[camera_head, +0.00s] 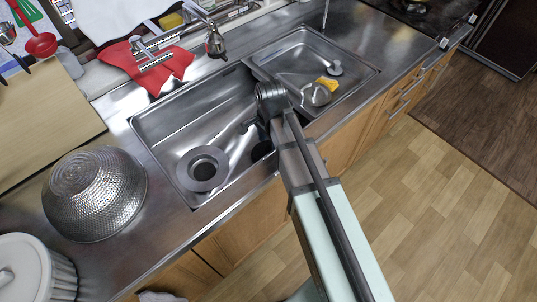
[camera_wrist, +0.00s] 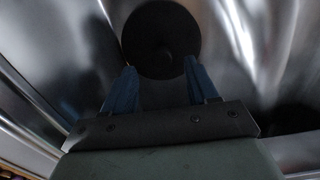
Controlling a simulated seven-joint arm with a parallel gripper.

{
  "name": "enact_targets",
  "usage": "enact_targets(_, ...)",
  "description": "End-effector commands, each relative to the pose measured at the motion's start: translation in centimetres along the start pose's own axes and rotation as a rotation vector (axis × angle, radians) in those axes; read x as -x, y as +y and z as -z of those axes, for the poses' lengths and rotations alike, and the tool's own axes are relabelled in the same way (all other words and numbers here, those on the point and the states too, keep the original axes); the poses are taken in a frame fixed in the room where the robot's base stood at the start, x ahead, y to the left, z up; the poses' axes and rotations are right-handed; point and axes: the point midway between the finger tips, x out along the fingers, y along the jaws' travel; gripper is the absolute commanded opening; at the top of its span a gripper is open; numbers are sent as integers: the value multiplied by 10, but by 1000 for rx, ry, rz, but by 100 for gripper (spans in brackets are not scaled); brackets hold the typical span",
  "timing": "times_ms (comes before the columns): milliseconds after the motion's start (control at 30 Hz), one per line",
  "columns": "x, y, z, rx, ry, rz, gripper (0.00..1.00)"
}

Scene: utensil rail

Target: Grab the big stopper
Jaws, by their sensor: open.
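A large black round stopper (camera_wrist: 160,22) with a small knob at its middle shows in the wrist view, at the top centre. In the head view a dark round shape (camera_head: 261,151), which looks like this stopper, lies in the left sink basin, partly hidden by my arm. My gripper (camera_wrist: 159,68) is open, its two blue fingers apart at the near edge of the stopper, one towards each side. In the head view my gripper (camera_head: 258,132) reaches down into the left basin. I cannot tell whether the fingers touch the stopper.
The left basin's steel wall (camera_head: 180,112) surrounds my gripper. A drain (camera_head: 203,168) lies to its left. The right basin holds a small grey disc (camera_head: 334,68), a yellow sponge (camera_head: 326,83) and a metal item (camera_head: 316,95). A hammered bowl (camera_head: 95,193) stands on the left counter.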

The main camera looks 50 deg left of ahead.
Motion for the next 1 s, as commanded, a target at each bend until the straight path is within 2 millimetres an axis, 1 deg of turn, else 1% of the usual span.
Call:
enact_targets(133,-4,0,0,0,0,0,58)
enact_targets(233,-12,-1,-1,0,0,-1,58)
enact_targets(500,-43,-2,-2,0,-1,-1,58)
enact_targets(600,-50,-2,-2,0,0,-1,58)
enact_targets(867,-52,-2,-2,0,0,1,58)
enact_targets(1000,-52,-2,-2,0,0,1,45)
